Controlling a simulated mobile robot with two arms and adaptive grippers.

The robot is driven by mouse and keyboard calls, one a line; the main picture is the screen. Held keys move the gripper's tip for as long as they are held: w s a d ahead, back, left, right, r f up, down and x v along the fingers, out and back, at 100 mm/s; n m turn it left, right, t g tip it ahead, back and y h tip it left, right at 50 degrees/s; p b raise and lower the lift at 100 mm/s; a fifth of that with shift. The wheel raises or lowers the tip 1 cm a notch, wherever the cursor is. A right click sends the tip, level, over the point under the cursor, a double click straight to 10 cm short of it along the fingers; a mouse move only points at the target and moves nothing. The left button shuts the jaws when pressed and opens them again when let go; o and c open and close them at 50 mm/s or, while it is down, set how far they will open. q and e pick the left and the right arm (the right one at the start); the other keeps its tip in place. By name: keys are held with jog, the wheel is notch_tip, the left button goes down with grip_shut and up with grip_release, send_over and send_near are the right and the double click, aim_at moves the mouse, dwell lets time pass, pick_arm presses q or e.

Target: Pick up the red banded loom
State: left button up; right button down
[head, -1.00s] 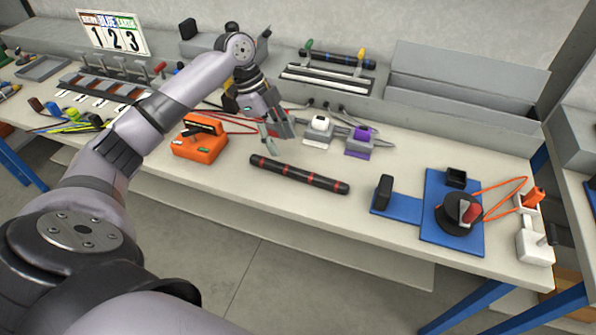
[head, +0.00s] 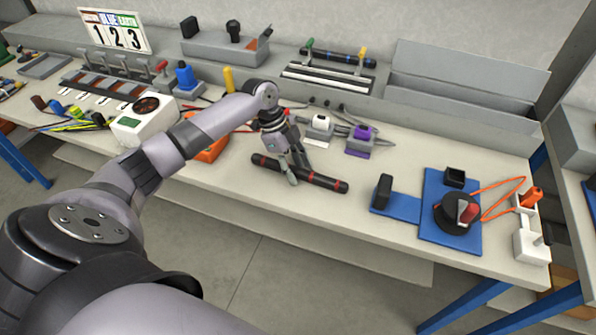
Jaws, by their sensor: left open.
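The red banded loom (head: 325,182) is a black rod with red bands, lying at a slant near the front edge of the table, below the middle of the head view. My left gripper (head: 290,172) is open, its fingers pointing down at the middle of the loom. The fingers hide part of the loom; I cannot tell whether they touch it or straddle it. My right gripper is not in view.
An orange box (head: 212,150) sits left of the loom, partly behind my arm. A blue plate (head: 440,239) with a black-and-red knob lies right. Bare table (head: 350,212) borders the loom's front.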

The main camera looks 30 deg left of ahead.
pick_arm(q)
jog(key=shift+c, duration=0.2)
grip_shut()
dwell(0.3)
jog(key=shift+r, duration=0.15)
